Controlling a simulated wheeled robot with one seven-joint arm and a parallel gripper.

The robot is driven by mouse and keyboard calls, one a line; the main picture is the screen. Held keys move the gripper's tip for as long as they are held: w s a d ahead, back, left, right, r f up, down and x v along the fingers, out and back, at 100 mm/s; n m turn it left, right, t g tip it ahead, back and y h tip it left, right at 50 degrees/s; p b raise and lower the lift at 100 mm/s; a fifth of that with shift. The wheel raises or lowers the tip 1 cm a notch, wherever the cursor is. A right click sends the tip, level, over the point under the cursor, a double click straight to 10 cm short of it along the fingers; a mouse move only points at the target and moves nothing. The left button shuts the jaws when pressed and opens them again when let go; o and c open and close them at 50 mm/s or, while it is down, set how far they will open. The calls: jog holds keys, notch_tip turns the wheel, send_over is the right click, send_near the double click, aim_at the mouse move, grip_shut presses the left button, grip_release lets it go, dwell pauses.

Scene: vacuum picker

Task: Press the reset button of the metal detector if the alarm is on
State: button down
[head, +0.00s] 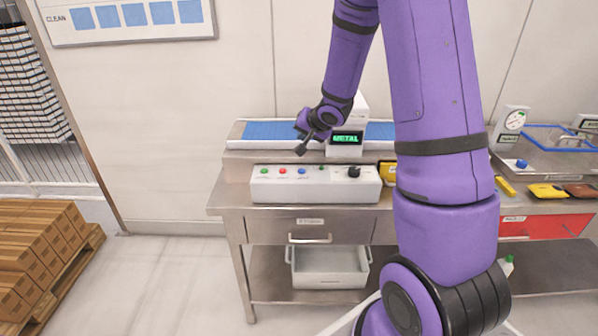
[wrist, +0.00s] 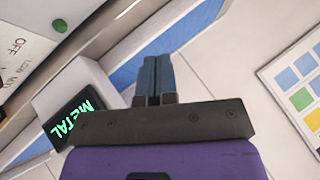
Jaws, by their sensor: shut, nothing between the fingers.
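The metal detector (head: 358,108) is a white housing over the blue conveyor belt (head: 270,131). Its screen (head: 347,137) shows METAL in green letters; the same screen shows in the wrist view (wrist: 78,120). In front is a white control box (head: 315,194) with green (head: 264,171), red (head: 283,171) and blue (head: 302,171) buttons, a small green piece (head: 321,167) and a black knob (head: 354,172). The button labels are too small to read. My gripper (head: 301,151) is shut and empty, above and behind the box, left of the screen. Its fingers (wrist: 155,78) are together.
The steel table (head: 225,197) has a closed drawer (head: 325,231) and an open white bin (head: 330,268) below. To the right are a dial scale (head: 513,121), a blue-topped piece (head: 521,163) and yellow and brown packets. Boxes on a pallet (head: 40,255) stand left. Floor before the table is clear.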

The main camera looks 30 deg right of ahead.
aim_at(304, 170)
jog(key=shift+f, duration=0.1)
jog(key=shift+f, duration=4.3)
jog(key=shift+f, duration=0.4)
jog(key=shift+f, duration=0.35)
jog(key=shift+r, duration=0.8)
jog(key=shift+r, duration=2.5)
